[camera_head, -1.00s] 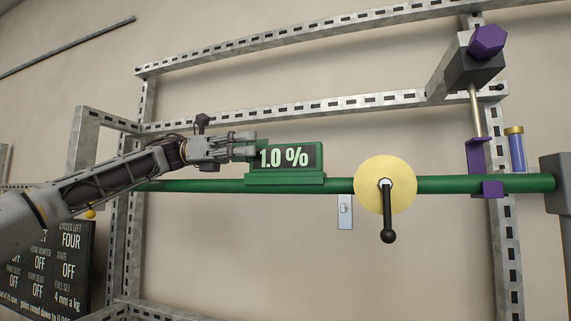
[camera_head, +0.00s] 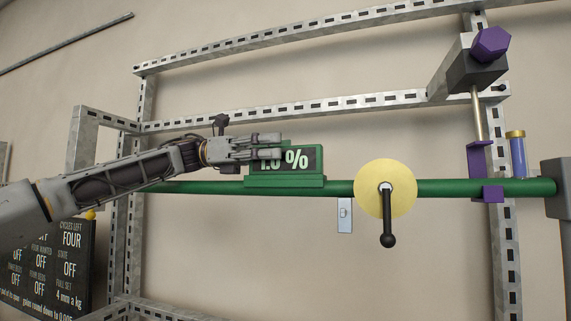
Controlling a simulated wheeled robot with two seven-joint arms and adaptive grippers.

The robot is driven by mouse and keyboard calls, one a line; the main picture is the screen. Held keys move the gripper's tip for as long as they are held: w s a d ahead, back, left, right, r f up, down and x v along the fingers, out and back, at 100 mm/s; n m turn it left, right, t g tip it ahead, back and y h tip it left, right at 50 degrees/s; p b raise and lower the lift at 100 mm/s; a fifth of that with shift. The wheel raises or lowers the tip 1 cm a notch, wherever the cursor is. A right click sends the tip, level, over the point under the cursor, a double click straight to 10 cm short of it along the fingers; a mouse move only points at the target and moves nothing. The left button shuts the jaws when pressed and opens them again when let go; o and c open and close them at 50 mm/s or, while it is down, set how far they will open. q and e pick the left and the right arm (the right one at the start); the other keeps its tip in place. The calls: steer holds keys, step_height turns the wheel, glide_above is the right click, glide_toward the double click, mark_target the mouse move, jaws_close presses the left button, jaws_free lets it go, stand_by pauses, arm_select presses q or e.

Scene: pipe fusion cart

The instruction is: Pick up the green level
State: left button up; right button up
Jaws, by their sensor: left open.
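The green level (camera_head: 287,182) is a block with a dark display showing a percent reading, partly hidden by my gripper. It sits on top of the long green pipe (camera_head: 440,187), left of the yellow disc. My left gripper (camera_head: 281,146) reaches in from the left, with its open fingers in front of the upper left part of the level's display. I cannot tell whether the fingers touch the level. My right gripper is not in view.
A yellow disc with a black crank handle (camera_head: 388,230) is on the pipe to the right. A purple clamp (camera_head: 479,160) and a blue cylinder (camera_head: 517,155) are farther right. A slotted metal frame (camera_head: 330,104) stands behind. A dark status board (camera_head: 48,268) is at lower left.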

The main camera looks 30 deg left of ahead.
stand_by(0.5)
arm_select(q)
jaws_close()
